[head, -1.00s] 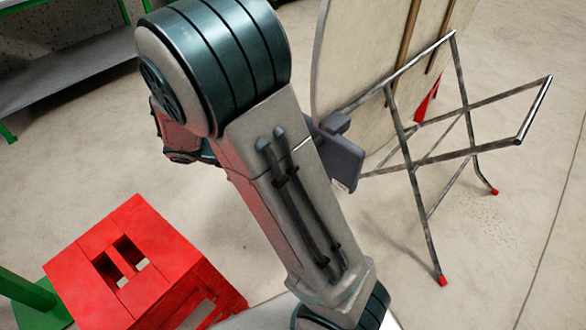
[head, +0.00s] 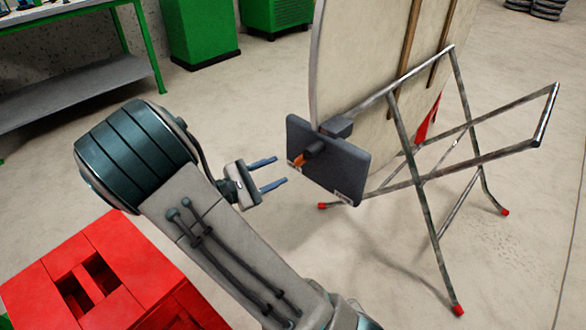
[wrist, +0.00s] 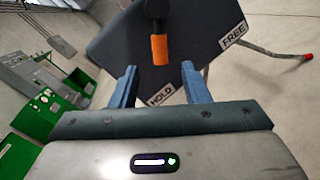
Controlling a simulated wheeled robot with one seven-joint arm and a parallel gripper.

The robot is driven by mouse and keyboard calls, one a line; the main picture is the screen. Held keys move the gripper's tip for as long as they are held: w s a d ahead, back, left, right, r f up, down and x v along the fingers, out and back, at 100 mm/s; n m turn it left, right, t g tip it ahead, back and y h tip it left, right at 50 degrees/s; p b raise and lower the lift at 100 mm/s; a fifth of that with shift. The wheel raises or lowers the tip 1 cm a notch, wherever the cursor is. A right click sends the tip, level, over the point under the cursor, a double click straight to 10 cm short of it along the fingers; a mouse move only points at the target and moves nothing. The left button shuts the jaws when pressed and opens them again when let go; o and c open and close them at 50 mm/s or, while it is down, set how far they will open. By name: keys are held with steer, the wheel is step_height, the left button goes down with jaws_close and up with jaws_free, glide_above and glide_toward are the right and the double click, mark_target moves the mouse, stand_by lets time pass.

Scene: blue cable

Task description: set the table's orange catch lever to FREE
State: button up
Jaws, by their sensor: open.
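The folding table's pale top (head: 365,65) stands on edge on its crossed metal legs. A dark plate (head: 345,172) is fixed at its lower left, with the orange catch lever (head: 298,160) on its face. In the wrist view the orange lever (wrist: 159,48) hangs from a dark pivot and points to the HOLD label (wrist: 161,94). The FREE label (wrist: 233,33) is at the plate's right corner. My gripper (head: 275,172) is open and empty, left of the plate and apart from it. In the wrist view the fingers (wrist: 158,72) lie either side of the lever's line, short of it.
A red slotted stool or box (head: 130,255) stands at the lower left, beside my arm. Green bins (head: 200,35) and a green-legged bench (head: 80,80) are at the back left. The table's metal legs (head: 425,190) spread out to the right. The floor between is clear.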

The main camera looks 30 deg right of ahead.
mark_target(297, 162)
steer(key=d, duration=0.2)
steer(key=d+b, duration=0.1)
steer(key=d, duration=0.3)
steer(key=shift+w+d, duration=0.1)
steer(key=shift+w, duration=0.2)
jaws_close()
